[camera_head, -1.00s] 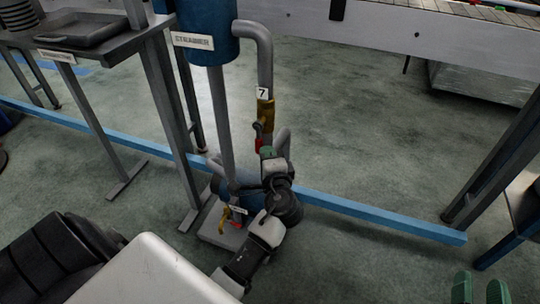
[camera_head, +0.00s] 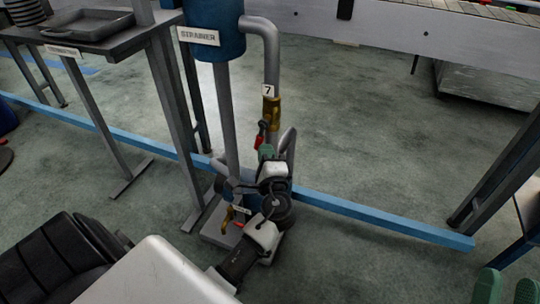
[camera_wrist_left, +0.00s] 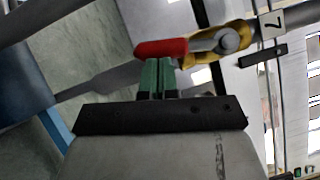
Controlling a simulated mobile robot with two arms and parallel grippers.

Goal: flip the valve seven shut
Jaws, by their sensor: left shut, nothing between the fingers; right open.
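Valve seven is a yellow valve body (camera_head: 271,113) on a grey vertical pipe, under a white tag with a 7 (camera_head: 268,90). Its red-tipped handle (camera_head: 259,138) hangs down and leans a little left of the pipe. In the left wrist view, the red handle end (camera_wrist_left: 161,48) lies right at my left gripper's green fingertips (camera_wrist_left: 161,66), and the yellow valve (camera_wrist_left: 205,46) is to the right. My left gripper (camera_head: 265,151) is shut with nothing between its fingers, just below the handle; contact is unclear. My right gripper (camera_head: 508,291) is open and empty at the lower right.
A blue strainer tank (camera_head: 212,32) stands left of the pipe. A lower valve with a yellow handle (camera_head: 227,222) is near the floor beside my left arm. A blue floor beam (camera_head: 385,222) runs behind. A grey table (camera_head: 100,45) is at left.

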